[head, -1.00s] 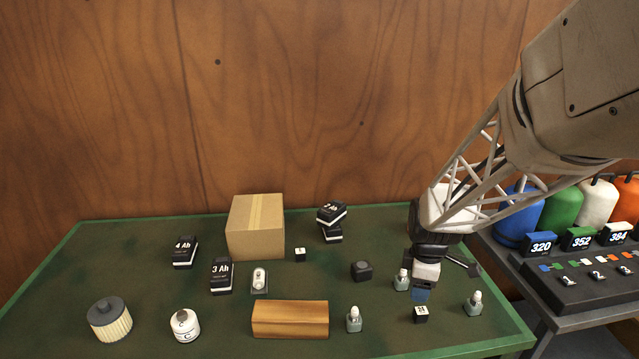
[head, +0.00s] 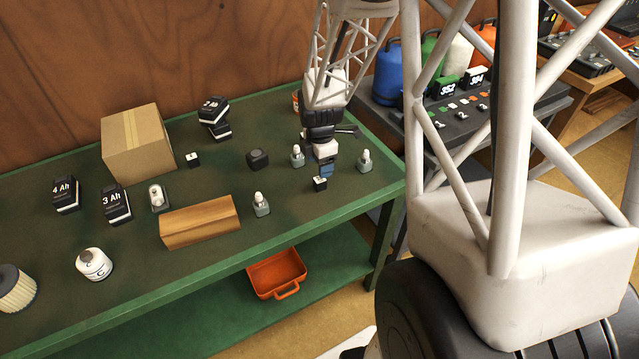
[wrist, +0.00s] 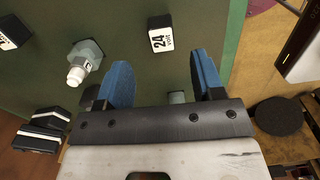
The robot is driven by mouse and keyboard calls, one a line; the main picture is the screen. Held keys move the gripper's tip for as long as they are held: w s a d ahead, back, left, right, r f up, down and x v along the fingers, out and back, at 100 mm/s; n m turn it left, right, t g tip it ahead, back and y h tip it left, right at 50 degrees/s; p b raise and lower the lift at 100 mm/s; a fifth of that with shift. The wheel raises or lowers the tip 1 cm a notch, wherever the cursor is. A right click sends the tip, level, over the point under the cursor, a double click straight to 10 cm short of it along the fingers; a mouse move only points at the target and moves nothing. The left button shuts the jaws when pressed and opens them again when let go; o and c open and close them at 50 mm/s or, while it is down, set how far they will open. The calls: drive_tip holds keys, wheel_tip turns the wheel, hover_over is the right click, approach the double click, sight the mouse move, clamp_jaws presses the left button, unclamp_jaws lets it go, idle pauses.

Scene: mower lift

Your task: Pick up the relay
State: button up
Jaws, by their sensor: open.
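A small black block with a white face reading "24 volt" (wrist: 161,38), likely a relay, sits on the green table. It also shows in the head view (head: 320,184), just below my gripper (head: 325,170). In the wrist view my gripper (wrist: 162,68) is open, its blue fingers apart with nothing between them. The block lies just past the fingertips, lined up with the gap and not touched. A similar small block (head: 193,159) stands near the cardboard box; its label is too small to read.
Grey bottle-like parts with white tops stand close on either side, one left (head: 297,157) and one right (head: 365,161). Another (head: 261,205) stands nearer the front. A wooden block (head: 200,222), a cardboard box (head: 138,145) and batteries (head: 116,205) fill the left. The table's right edge is near.

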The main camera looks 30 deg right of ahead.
sight(320, 181)
drive_tip(key=shift+f, duration=1.05)
drive_tip(key=shift+f, duration=0.1)
drive_tip(key=shift+s+f, duration=0.1)
drive_tip(key=shift+f, duration=2.4)
drive_tip(key=shift+c, duration=0.3)
drive_tip(key=c, duration=0.9)
drive_tip(key=shift+r, duration=0.2)
drive_tip(key=shift+c, duration=0.2)
drive_tip(key=shift+r, duration=0.85)
drive_tip(key=shift+s+a+r, duration=0.15)
drive_tip(key=shift+s+r, duration=0.1)
drive_tip(key=shift+r, duration=0.55)
drive_tip(key=s+a+r, duration=0.1)
drive_tip(key=s+a, duration=0.3)
drive_tip(key=s, duration=1)
drive_tip(key=shift+s+a+r, duration=0.15)
drive_tip(key=shift+s, duration=0.25)
